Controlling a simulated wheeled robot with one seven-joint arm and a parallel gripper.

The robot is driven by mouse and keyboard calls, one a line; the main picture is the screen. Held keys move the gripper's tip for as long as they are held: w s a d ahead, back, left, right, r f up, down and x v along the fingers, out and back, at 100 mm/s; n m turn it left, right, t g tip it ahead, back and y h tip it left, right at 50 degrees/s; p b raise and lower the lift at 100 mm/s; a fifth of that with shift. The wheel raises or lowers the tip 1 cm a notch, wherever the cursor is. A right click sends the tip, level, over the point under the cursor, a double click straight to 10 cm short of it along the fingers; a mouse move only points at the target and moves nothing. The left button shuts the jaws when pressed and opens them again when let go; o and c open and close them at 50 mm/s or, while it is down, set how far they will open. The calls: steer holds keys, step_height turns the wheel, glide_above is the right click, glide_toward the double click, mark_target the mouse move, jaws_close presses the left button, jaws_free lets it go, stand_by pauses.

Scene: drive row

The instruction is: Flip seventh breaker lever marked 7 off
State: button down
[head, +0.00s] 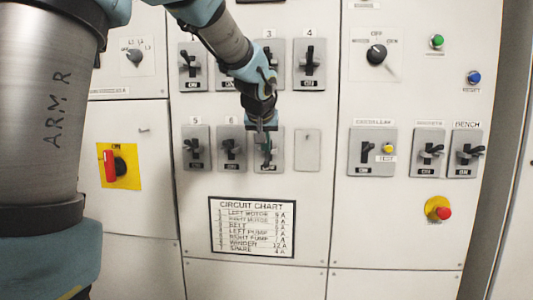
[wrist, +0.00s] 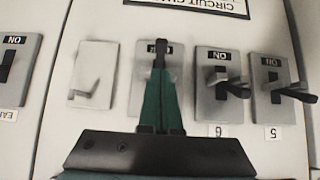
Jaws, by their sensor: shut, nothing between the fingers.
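The seventh breaker (head: 278,160) is the third grey plate of the lower row in the head view, with an ON label at its bottom. My gripper (head: 264,148) is in front of this plate and covers most of its lever. In the wrist view, which looks upside down, the green fingers of my gripper (wrist: 160,50) are together and overlap the plate of the seventh breaker (wrist: 178,90). The fingertips are over its ON label. The lever is mostly hidden, so I cannot tell its position or whether the fingers touch it.
Breaker 6 (head: 232,162) and breaker 5 (head: 196,162) are to the left, with levers sticking out. A blank plate (head: 307,150) is to the right. The circuit chart (head: 252,228) is below. A red rotary handle (head: 109,166) is farther left.

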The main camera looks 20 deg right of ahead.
steer(key=shift+r, duration=0.2)
steer(key=shift+s+r+p, duration=0.1)
steer(key=shift+r+p, duration=0.4)
steer(key=shift+r, duration=0.15)
